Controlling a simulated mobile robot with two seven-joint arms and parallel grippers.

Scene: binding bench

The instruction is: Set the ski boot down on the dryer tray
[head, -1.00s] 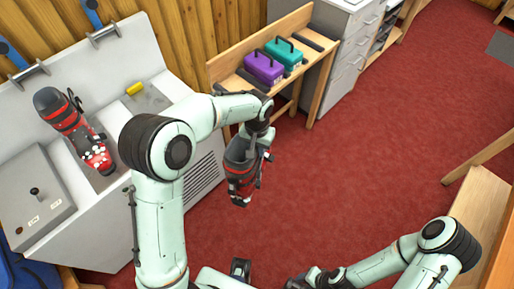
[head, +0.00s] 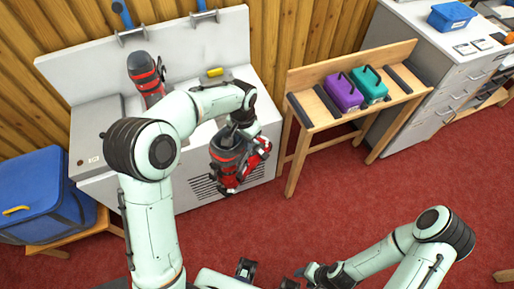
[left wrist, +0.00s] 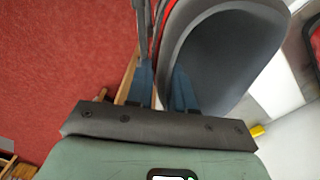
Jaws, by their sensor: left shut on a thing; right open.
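My left gripper (head: 238,130) is shut on a red and black ski boot (head: 228,165). It holds the boot in the air in front of the white dryer bench (head: 250,140). In the left wrist view the boot's dark grey cuff (left wrist: 235,55) is between the blue finger pads (left wrist: 162,88). A second, similar boot (head: 145,72) stands at the back left of the bench, partly hidden by my left arm. A grey tray area (head: 231,76) shows at the back right, largely hidden by that arm. My right gripper (head: 292,283) is open and low at the bottom edge, barely visible.
A yellow object (head: 215,72) lies by the tray; a grey control box (head: 95,130) stands at the bench's left. A wooden table (head: 300,105) holds purple (head: 344,92) and teal (head: 370,84) cases. A blue bag (head: 45,195) stands left. Red floor is open at right.

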